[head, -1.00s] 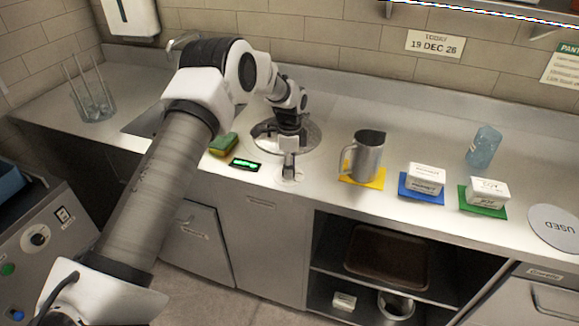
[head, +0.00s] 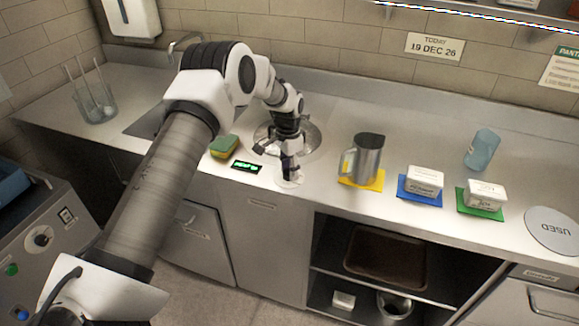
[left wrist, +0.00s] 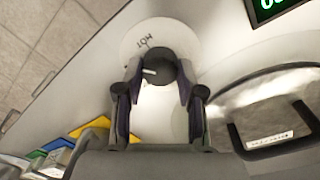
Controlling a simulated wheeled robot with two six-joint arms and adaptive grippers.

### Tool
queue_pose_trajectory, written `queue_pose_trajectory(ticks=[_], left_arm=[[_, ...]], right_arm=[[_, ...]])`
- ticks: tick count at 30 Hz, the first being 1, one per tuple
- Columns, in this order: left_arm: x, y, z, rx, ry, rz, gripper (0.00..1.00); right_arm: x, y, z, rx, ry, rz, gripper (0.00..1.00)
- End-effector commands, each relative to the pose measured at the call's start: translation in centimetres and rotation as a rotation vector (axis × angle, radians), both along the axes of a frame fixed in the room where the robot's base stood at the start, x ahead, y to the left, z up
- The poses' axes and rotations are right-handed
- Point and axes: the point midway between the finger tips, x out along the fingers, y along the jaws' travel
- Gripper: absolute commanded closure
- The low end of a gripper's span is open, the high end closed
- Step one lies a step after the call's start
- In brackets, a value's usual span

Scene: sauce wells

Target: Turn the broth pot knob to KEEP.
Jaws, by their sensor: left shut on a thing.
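The broth pot knob (left wrist: 160,66) is a small dark round knob with a white mark on it, pointing left in the left wrist view. It sits on a round white dial plate (left wrist: 150,112) on the counter. The word HOT shows on the plate above and left of the knob; I cannot see a KEEP label, and part of the plate is hidden by my fingers. My left gripper (head: 289,174) is shut on the knob from above, one finger on each side, as the left wrist view shows (left wrist: 159,75). My right gripper is not in view.
The broth well (head: 311,139) with its lid lies behind the gripper. A green display (head: 247,166) and a sponge (head: 224,146) are to the left. A metal jug (head: 370,158) stands on a yellow mat to the right, with white tubs (head: 425,177) beyond.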

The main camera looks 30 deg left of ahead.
Motion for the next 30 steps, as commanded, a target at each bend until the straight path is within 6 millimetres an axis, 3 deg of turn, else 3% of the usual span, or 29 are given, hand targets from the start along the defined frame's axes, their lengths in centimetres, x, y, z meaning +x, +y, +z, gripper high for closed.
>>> queue_pose_trajectory(ticks=[30], left_arm=[[-0.6,0.2,-0.4,0.001,0.014,0.963,0.97]], right_arm=[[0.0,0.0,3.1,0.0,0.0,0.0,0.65]])
